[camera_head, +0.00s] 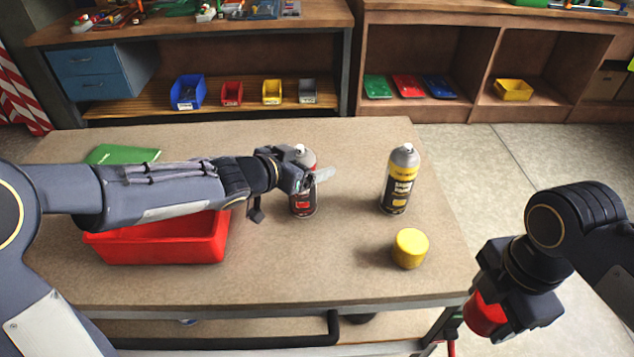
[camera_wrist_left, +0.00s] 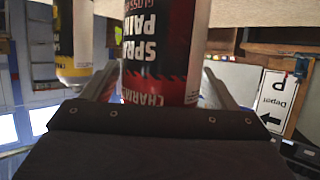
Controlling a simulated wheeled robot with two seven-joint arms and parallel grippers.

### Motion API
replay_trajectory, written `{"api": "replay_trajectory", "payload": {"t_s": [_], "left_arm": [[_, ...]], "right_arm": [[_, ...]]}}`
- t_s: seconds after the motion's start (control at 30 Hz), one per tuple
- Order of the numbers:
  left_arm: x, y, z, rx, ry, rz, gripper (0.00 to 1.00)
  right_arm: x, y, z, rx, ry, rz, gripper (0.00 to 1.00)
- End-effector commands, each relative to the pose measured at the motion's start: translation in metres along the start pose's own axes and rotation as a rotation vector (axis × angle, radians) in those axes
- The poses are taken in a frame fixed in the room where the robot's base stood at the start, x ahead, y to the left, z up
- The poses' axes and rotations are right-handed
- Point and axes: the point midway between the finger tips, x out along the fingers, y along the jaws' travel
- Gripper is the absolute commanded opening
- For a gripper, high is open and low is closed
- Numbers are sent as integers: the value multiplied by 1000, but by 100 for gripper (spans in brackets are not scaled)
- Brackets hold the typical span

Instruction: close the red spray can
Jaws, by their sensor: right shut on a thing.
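The red spray can (camera_head: 303,203) stands upright on the table, without a cap on its grey top. My left gripper (camera_head: 308,180) is at the can from the left, with its fingers on either side of the upper body. In the left wrist view the can (camera_wrist_left: 160,50) sits between the two fingers (camera_wrist_left: 160,85), with small gaps beside it, so the gripper looks open. My right gripper (camera_head: 492,308) is shut on a red cap (camera_head: 484,316), off the table's right front corner. The gripper partly hides the cap.
A yellow spray can (camera_head: 398,185) stands uncapped to the right of the red can. A yellow cap (camera_head: 410,248) stands on the table in front of it. A red bin (camera_head: 160,245) lies under my left arm, with a green item (camera_head: 122,154) behind. The table's front middle is clear.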

Motion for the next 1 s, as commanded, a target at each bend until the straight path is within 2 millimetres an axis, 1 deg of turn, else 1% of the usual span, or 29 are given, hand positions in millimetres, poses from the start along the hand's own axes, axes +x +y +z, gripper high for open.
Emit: {"api": "replay_trajectory", "payload": {"t_s": [0.03,0.07,0.4,0.67,0.77,0.87,1.0], "left_arm": [[0,0,0,0,0,0,73],[0,0,0,0,0,0,69],[0,0,0,0,0,0,24],[-1,0,-2,1,3,0,24],[-3,0,-7,0,3,0,24],[-7,-1,-16,0,3,0,24],[-16,-1,-37,1,5,-2,24]], "right_arm": [[0,0,0,0,0,0,37],[0,0,0,0,0,0,37],[0,0,0,0,0,0,37],[-1,0,0,0,0,0,37],[-4,0,0,0,0,0,37],[-11,0,0,0,0,0,37],[-27,0,0,0,0,0,37]]}}
